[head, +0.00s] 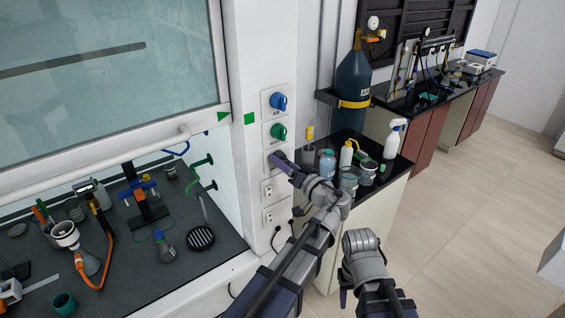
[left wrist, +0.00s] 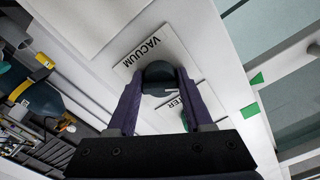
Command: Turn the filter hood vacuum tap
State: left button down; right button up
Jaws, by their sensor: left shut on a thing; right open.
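The vacuum tap (left wrist: 158,75) is a dark grey knob on a white plate (left wrist: 150,50) marked VACUUM in the left wrist view. My left gripper (left wrist: 158,84) has its two purple fingers on either side of the knob and is shut on it. In the head view my left gripper (head: 280,160) reaches the third plate down on the white hood post, and its fingers hide the knob. My right gripper (head: 343,297) hangs low near the bottom centre, mostly hidden by its own wrist, away from the tap.
A blue tap (head: 278,101) and a green tap (head: 279,132) sit just above on the post, with sockets (head: 268,189) below. Bottles, including a white spray bottle (head: 393,138), crowd the bench to the right. A gas cylinder (head: 353,78) stands behind. Floor at right is clear.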

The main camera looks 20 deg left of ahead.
pick_arm(q)
jog(key=m, duration=0.5)
jog(key=shift+m, duration=0.3)
jog(key=m, duration=0.5)
jog(key=shift+m, duration=0.4)
jog(key=shift+c, duration=1.5)
grip_release()
jog(key=shift+r, duration=0.1)
jog(key=shift+s, duration=0.1)
